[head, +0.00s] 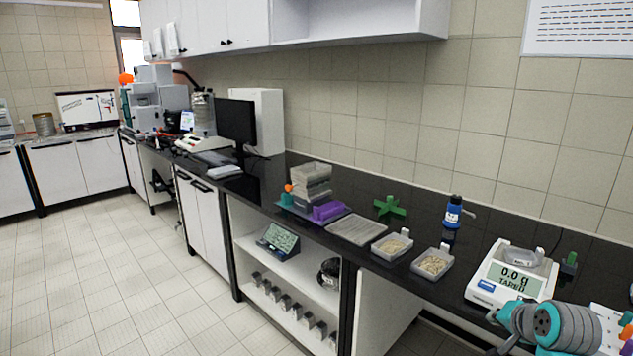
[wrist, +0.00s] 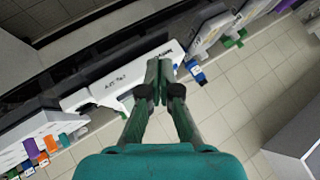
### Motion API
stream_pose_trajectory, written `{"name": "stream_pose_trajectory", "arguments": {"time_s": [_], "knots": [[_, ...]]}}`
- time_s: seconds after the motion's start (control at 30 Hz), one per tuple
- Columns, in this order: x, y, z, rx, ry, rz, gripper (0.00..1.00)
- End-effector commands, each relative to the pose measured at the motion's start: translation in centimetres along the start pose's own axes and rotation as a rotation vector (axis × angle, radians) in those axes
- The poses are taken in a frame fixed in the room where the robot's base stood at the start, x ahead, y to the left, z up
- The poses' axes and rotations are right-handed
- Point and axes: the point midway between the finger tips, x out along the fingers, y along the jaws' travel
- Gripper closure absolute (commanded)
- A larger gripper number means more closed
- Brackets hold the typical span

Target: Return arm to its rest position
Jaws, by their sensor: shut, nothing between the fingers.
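My arm (head: 555,326), teal and grey, reaches in from the lower right corner of the head view, in front of the right end of the bench and beside the balance. In the wrist view my gripper (wrist: 158,70) points away from the camera with its two fingers together at the tips. It is shut and nothing shows between the fingers. In the head view I cannot make out the fingertips clearly.
The black bench (head: 355,186) runs along the tiled wall. On it stand a balance (head: 487,285) reading 0.0 g, two sample trays (head: 432,263), a blue bottle (head: 453,212), a green cross-shaped piece (head: 390,207) and a monitor (head: 236,122). The tiled floor (head: 110,270) at left is clear.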

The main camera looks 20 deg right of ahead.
Motion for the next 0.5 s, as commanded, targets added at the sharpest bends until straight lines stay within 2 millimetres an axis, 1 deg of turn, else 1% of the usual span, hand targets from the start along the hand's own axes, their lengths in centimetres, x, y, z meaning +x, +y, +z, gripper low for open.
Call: {"name": "stream_pose_trajectory", "arguments": {"time_s": [0.03, 0.17, 0.27, 0.3, 0.47, 0.5], "knots": [[0.5, 0.0, 1.2, -0.01, -0.003, -0.006, 1.0], [1.6, 0.0, 4.5, -0.044, 0.0, -0.028, 1.0], [2.5, 0.1, 8.1, -0.083, 0.005, -0.054, 1.0], [2.8, 0.2, 9.7, -0.1, 0.008, -0.064, 1.0], [3.3, 0.6, 15.7, -0.171, 0.023, -0.106, 1.0], [3.2, 0.8, 17.1, -0.19, 0.027, -0.117, 1.0]]}}
